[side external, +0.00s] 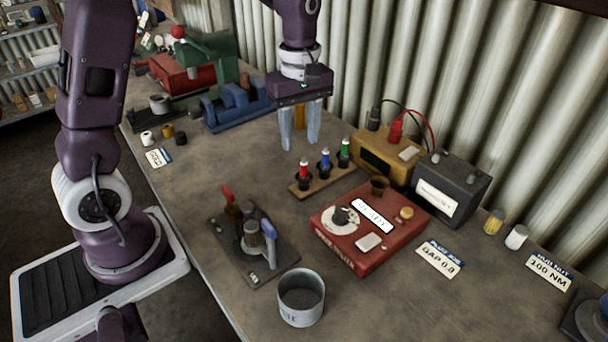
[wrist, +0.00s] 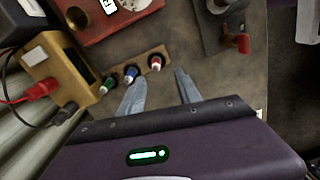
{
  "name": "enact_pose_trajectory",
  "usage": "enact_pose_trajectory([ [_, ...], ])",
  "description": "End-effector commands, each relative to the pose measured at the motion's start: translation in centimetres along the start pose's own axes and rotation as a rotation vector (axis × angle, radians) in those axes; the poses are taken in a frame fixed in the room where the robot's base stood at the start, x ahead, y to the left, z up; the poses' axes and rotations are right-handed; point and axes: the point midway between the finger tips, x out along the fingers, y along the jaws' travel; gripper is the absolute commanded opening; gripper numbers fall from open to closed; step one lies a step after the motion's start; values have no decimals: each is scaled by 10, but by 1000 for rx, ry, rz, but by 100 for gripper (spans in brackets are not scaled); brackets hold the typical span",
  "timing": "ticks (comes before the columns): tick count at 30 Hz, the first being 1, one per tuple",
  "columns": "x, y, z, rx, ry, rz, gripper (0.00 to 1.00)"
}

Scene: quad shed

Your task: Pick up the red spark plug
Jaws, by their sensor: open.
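The red spark plug (side external: 303,171) stands upright at the left end of a small wooden rack (side external: 315,186), beside a blue plug (side external: 325,162) and a green plug (side external: 344,150). In the wrist view the red plug (wrist: 155,63) is at the right end of the rack, just beyond my fingertips and nearer the left finger. My gripper (side external: 300,146) is open and empty, above the bench behind and near the rack. In the wrist view its two fingers (wrist: 158,73) are spread apart. Neither finger appears to touch a plug.
A red tester box (side external: 330,240) lies in front of the rack. A yellow battery charger (side external: 378,158) and a dark battery (side external: 435,205) stand to the right. A grey cup (side external: 301,312) and a tool plate (side external: 225,228) are at the front.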

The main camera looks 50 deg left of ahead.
Motion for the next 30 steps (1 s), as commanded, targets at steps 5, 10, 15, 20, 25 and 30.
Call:
enact_pose_trajectory([
  [5, 24, 2, -1, -30, -3, -14, 41],
  [10, 55, 6, 6, -26, -4, -15, 41],
  [15, 75, 7, 6, -27, -3, -11, 41],
  [20, 76, 7, 6, -26, -2, -9, 41],
  [25, 76, 7, 6, -26, -2, -9, 15],
  [30, 75, 7, 6, -25, -2, -9, 0],
])
